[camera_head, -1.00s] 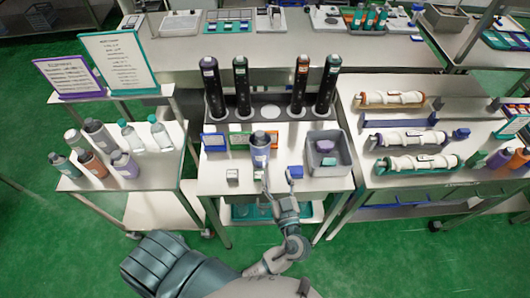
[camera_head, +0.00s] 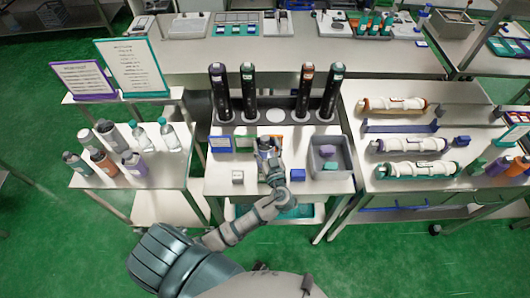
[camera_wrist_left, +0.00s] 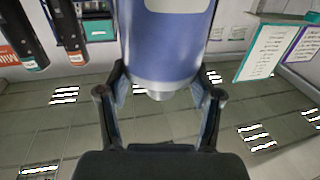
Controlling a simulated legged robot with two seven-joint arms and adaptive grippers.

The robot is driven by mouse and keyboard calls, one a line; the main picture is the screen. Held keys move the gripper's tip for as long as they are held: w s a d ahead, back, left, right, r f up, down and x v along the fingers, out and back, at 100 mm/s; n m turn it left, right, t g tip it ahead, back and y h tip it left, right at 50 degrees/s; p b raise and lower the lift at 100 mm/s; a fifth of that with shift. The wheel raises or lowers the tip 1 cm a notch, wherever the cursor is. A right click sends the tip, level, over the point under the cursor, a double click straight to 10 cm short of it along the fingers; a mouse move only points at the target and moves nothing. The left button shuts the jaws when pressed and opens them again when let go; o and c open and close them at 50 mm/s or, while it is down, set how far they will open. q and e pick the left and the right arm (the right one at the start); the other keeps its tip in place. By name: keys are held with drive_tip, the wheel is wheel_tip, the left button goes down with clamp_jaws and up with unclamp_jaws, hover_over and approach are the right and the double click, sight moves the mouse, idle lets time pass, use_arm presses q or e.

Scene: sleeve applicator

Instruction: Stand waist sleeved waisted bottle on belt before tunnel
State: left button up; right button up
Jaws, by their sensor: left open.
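A blue-purple bottle (camera_head: 265,147) stands on the middle table (camera_head: 222,186), towards its back. I cannot tell whether the pads touch. The gripper hides much of the bottle in the head view. My right gripper is not in view. I cannot make out a belt or tunnel for certain.
Tall black cylinders (camera_head: 249,95) stand behind the bottle. A grey bin (camera_head: 330,152) is to its right, a white block (camera_head: 238,176) and blue block (camera_head: 298,175) in front. Several bottles (camera_head: 134,160) stand on the left table. White rollers (camera_head: 410,145) lie on the right table.

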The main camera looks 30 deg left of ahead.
use_arm(q)
drive_tip(key=shift+x, duration=0.9)
drive_tip(key=shift+a, duration=0.15)
drive_tip(key=shift+a+f, duration=0.1)
clamp_jaws()
